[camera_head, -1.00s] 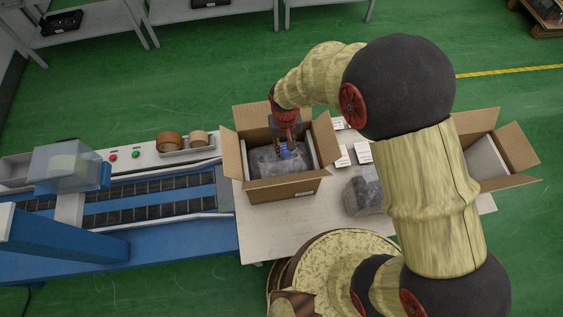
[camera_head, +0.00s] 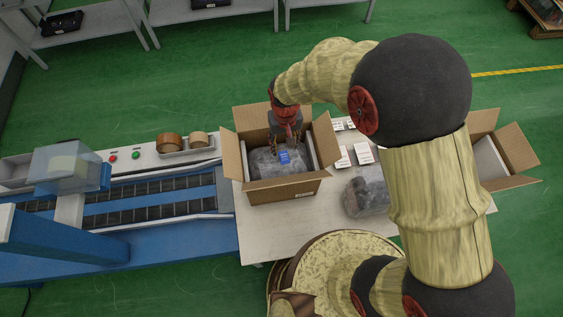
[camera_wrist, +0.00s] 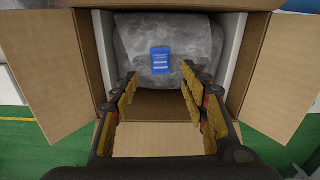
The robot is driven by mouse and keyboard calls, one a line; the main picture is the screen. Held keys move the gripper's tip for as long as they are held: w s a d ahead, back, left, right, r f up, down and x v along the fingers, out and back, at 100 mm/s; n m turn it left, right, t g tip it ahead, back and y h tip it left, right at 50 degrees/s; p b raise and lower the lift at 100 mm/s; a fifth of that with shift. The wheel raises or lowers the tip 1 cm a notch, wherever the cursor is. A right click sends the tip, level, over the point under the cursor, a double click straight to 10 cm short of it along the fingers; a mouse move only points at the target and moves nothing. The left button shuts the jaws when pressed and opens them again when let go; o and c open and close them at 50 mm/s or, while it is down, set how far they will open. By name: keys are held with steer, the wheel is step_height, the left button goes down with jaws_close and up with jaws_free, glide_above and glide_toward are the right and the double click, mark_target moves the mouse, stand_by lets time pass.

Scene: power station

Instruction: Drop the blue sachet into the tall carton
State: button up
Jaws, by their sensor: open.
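The blue sachet (camera_head: 284,156) lies on a grey wrapped bundle (camera_head: 262,163) inside an open carton (camera_head: 285,189) on the table. In the wrist view the sachet (camera_wrist: 160,61) lies flat on the bundle, ahead of the fingertips and apart from them. My gripper (camera_head: 285,141) is over the carton's opening. It is open and empty, its two fingers (camera_wrist: 160,78) spread wide in the wrist view. A second open carton (camera_head: 489,160) stands at the right of the table, partly hidden by my arm. I cannot tell from the views which carton is the taller.
Small white boxes (camera_head: 362,153) and another grey wrapped bundle (camera_head: 366,194) lie between the cartons. A blue conveyor (camera_head: 150,195) with tape rolls (camera_head: 183,141) behind it adjoins the table's left side. The carton's flaps stick outward around the opening.

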step_height(320, 180, up, 10)
steer(key=shift+f, duration=0.15)
stand_by(0.6)
steer(key=s+d+r+m+t, duration=0.1)
steer(key=s+d+r+t, duration=0.1)
steer(key=s+d+r, duration=0.5)
steer(key=s+d+r+m+t, duration=0.2)
steer(key=s+d+r, duration=0.6)
steer(key=d+r, duration=0.6)
steer(key=shift+s+d+r+m+t, duration=0.15)
steer(key=shift+d+r+m+t, duration=0.2)
steer(key=shift+r+t, duration=0.35)
steer(key=shift+f, duration=0.15)
